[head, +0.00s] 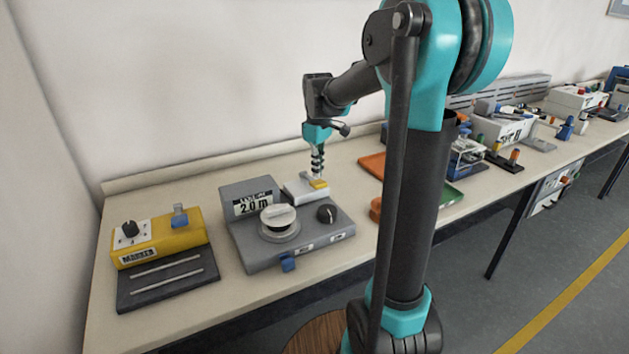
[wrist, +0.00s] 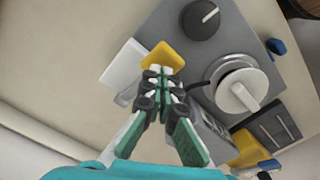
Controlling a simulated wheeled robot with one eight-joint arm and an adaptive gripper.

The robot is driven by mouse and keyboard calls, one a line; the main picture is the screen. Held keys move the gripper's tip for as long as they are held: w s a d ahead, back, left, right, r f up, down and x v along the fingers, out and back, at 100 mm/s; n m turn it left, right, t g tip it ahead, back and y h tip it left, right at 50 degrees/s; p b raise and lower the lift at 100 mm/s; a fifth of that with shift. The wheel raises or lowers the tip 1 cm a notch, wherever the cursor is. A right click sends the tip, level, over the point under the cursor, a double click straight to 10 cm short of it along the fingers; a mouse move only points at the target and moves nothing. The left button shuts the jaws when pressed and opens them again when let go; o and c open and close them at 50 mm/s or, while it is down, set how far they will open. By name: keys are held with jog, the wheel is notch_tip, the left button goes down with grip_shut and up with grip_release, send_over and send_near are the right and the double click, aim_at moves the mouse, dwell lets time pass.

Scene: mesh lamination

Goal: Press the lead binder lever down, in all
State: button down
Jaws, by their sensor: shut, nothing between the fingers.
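A grey machine (head: 262,252) with a "2.0 m" label stands on the bench. At its back right is a white block (head: 298,191) with a yellow lever (head: 318,184), which I take for the lead binder lever. The lever (wrist: 162,57) also shows in the wrist view beside the white block (wrist: 124,70). My gripper (head: 318,175) is shut and empty, pointing down just over the lever. In the wrist view its fingertips (wrist: 163,72) overlap the lever's edge; I cannot tell whether they touch it.
The machine carries a white spool (head: 279,219), a black knob (head: 326,213) and a blue tab (head: 288,263) at its front. A yellow marker unit (head: 160,238) stands to the left. Orange (head: 372,164) and green (head: 449,196) trays lie to the right. The wall runs close behind.

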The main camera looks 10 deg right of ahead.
aim_at(318, 181)
jog(key=shift+f, duration=0.15)
jog(key=shift+f, duration=2.8)
jog(key=shift+r, duration=4.85)
